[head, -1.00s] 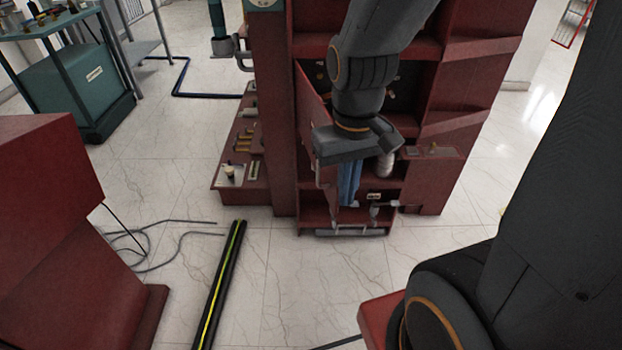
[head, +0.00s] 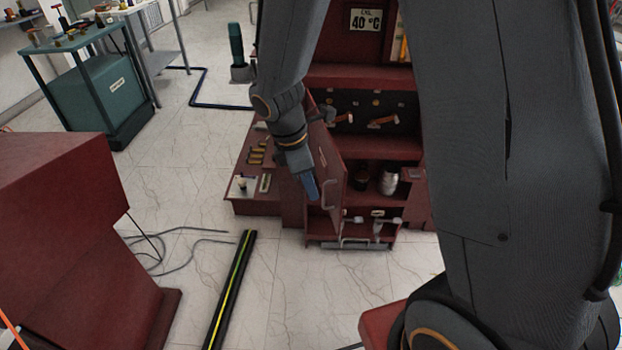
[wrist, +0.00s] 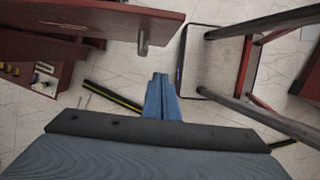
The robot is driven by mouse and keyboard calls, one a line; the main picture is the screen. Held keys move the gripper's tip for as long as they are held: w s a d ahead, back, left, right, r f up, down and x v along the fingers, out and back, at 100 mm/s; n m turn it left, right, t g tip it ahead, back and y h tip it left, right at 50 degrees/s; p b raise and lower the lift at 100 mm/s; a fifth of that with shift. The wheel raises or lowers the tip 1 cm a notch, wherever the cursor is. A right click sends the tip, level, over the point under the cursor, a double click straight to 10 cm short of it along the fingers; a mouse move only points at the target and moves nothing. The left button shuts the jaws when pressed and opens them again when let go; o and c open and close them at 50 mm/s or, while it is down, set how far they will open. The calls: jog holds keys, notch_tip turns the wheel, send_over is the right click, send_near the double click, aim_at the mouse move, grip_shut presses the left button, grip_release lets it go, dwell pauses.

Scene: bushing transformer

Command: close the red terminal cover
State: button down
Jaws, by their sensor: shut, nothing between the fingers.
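The red terminal cover (head: 331,160) is a tall door panel that stands open at the left of the red cabinet's compartment. It carries a pale bar handle (head: 327,195) on its left, outer face. My gripper (head: 313,190), with blue fingers, is shut and empty on that outer side, close to the handle in the head view. In the wrist view the cover (wrist: 105,17) crosses the top left, with its handle (wrist: 143,38) sticking down. There my gripper (wrist: 160,78) is below the handle with a visible gap between them.
The open compartment shows orange-brown terminals (head: 383,121) and a silver insulator (head: 389,182). A lower drawer (head: 350,244) with a bar sits beneath. A side shelf (head: 243,186) with small parts is left of my gripper. A black-and-yellow floor strip (head: 230,290) lies in front.

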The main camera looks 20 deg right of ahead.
jog(key=d+f+p, duration=0.1)
jog(key=d+f, duration=0.4)
jog(key=shift+s+d+p, duration=0.15)
jog(key=shift+p, duration=0.2)
jog(key=shift+f, duration=0.1)
